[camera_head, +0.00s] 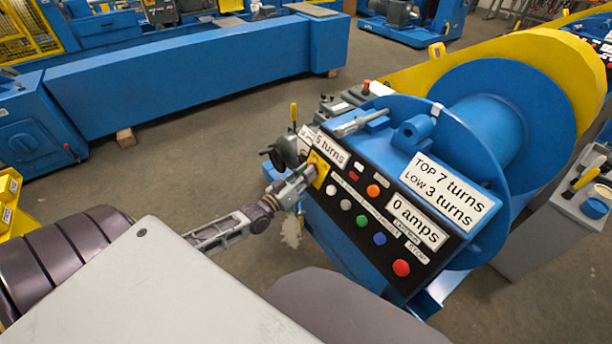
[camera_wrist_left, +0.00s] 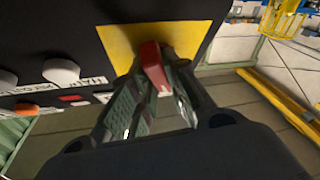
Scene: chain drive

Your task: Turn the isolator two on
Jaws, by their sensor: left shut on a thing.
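The isolator's red handle (camera_wrist_left: 152,62) stands on a yellow plate (camera_wrist_left: 120,40) on the black control panel, in the left wrist view. In the head view the yellow plate (camera_head: 320,172) is at the panel's upper left end. My left gripper (camera_head: 308,176) reaches it from the left. In the left wrist view its fingertips (camera_wrist_left: 154,74) are shut on the red handle, one on each side. The handle is mostly hidden by the gripper in the head view, and I cannot read any marking on the plate. My right gripper is not in view.
The panel carries several buttons, including a red one (camera_head: 401,267), and white labels such as "0 amps" (camera_head: 417,220). A blue drum (camera_head: 500,130) stands behind it. Floor at the left is open.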

